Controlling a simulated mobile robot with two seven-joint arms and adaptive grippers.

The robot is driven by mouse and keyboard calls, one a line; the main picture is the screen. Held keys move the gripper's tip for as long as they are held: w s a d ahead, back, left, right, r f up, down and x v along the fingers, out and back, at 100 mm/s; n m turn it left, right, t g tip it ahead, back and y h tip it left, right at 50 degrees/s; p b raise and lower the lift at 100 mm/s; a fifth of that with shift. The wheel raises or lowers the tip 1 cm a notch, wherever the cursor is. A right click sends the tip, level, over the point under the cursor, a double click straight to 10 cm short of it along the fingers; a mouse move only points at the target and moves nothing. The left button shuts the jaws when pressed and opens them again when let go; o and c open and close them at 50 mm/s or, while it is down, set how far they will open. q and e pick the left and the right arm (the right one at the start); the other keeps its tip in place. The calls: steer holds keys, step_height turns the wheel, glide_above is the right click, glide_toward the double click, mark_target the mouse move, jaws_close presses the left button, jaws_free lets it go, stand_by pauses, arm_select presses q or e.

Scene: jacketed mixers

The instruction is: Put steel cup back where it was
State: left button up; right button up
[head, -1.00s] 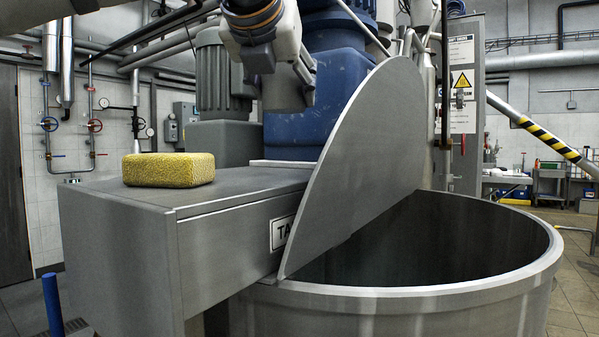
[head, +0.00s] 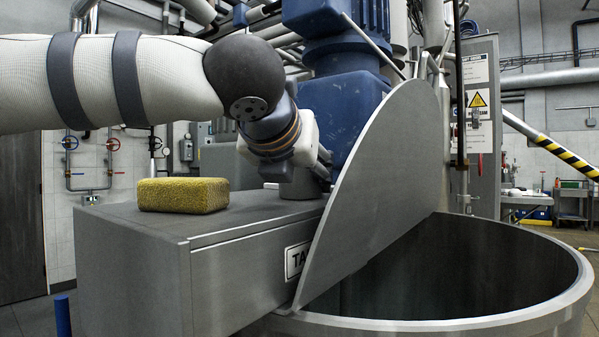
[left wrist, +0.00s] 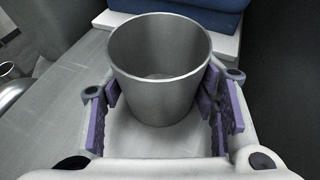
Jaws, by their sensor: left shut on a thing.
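The steel cup (left wrist: 158,75) is upright and looks empty in the left wrist view, between the purple-padded fingers of my left gripper (left wrist: 163,98). The gripper is shut on its sides. In the head view my left gripper (head: 312,168) is low over the back right of the grey housing top (head: 245,222), just left of the tilted steel lid. A small grey part of the cup (head: 299,189) shows below the gripper. Its base is at or very close to the housing top; I cannot tell if it touches. My right gripper is not in view.
A yellow sponge (head: 183,195) lies on the housing top, left of the gripper. The tilted half-round lid (head: 385,185) rises close on the right, over the open mixer bowl (head: 440,326). The blue motor column (head: 343,105) stands right behind. Bare housing top lies between sponge and gripper.

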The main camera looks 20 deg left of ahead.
arm_select(q)
steer(key=o, duration=1.4)
steer(key=shift+s+r, duration=0.15)
steer(key=shift+r, duration=0.1)
steer(key=v, duration=1.1)
steer(key=shift+s, duration=0.25)
